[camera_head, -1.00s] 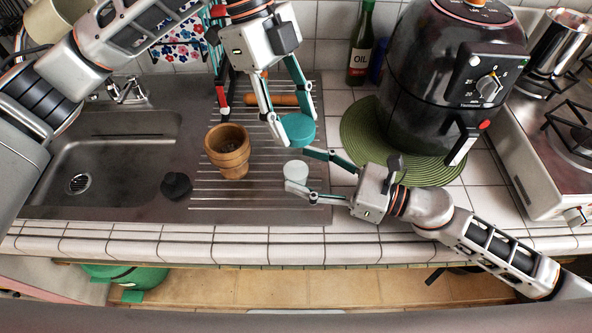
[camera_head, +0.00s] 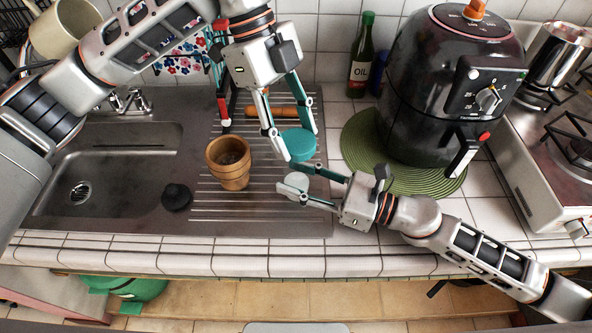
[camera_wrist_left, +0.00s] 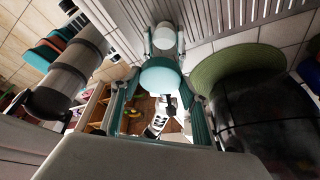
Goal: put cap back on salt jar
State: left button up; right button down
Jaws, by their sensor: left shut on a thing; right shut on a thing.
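The teal cap (camera_head: 299,145) is held between the fingers of my left gripper (camera_head: 298,143), which is shut on it and comes down from above. The white salt jar (camera_head: 296,181) is between the fingers of my right gripper (camera_head: 300,183), which is shut on it from the right. In the left wrist view the cap (camera_wrist_left: 160,77) and the jar (camera_wrist_left: 165,36) show apart. I cannot tell whether the jar touches the drainer.
A wooden mortar (camera_head: 228,168) stands left of the jar on the ridged drainer (camera_head: 215,198). A black stopper (camera_head: 176,197) lies near the sink (camera_head: 110,185). A black air fryer (camera_head: 445,95) on a green mat (camera_head: 365,150) and an oil bottle (camera_head: 361,58) stand at the right.

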aim_at(297, 181)
pick_arm(q)
jog(key=shift+f, duration=2.2)
jog(key=shift+f, duration=0.9)
jog(key=shift+f, duration=0.55)
